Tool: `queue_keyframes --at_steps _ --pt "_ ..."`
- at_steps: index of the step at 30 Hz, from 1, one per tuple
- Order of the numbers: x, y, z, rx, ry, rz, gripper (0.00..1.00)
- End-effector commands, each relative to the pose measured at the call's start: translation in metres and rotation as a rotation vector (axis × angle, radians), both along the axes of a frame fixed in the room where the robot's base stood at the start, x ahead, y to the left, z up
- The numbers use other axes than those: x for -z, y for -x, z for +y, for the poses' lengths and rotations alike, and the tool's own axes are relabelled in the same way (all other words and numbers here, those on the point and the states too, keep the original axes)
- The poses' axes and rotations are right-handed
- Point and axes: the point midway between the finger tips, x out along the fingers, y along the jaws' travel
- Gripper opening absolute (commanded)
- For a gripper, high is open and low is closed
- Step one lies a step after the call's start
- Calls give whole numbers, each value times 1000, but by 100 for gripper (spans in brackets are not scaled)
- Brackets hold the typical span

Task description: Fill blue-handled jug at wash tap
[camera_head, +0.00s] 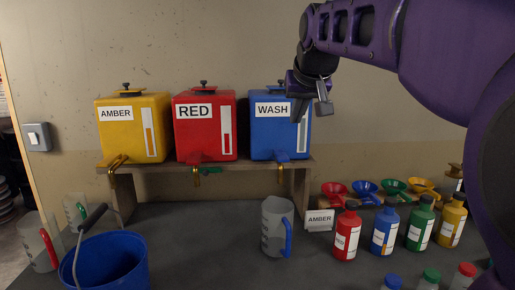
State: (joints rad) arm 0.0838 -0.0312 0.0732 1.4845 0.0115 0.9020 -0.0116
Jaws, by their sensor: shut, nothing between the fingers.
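The jug (275,229) with a blue handle stands upright on the dark worktop, in front of the shelf and near the wash tap. Its body is grey and translucent with marks on the side; I cannot tell its contents. The blue WASH drum (272,143) sits at the right end of the shelf. Its wash tap (281,172) has a blue lever on top and a brass spout pointing down. My gripper (318,104) is shut and empty, raised in front of the upper right of the WASH drum, apart from jug and tap.
AMBER (123,139) and RED (189,140) drums stand left on the shelf. A blue bucket (117,262) and red- and green-handled jugs are front left. Coloured bottles (346,236), funnels (366,189) and an AMBER sign (319,220) occupy the right. Worktop between bucket and blue-handled jug is clear.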

Motion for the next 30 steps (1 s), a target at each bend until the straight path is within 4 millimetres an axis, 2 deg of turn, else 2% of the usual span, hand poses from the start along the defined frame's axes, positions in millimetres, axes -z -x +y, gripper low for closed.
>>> queue_keyframes --at_steps 14,27,30 --pt "7 -5 1 -1 1 5 0" --pt "69 -67 1 -1 0 6 0" --pt "84 -71 1 -1 1 6 0"
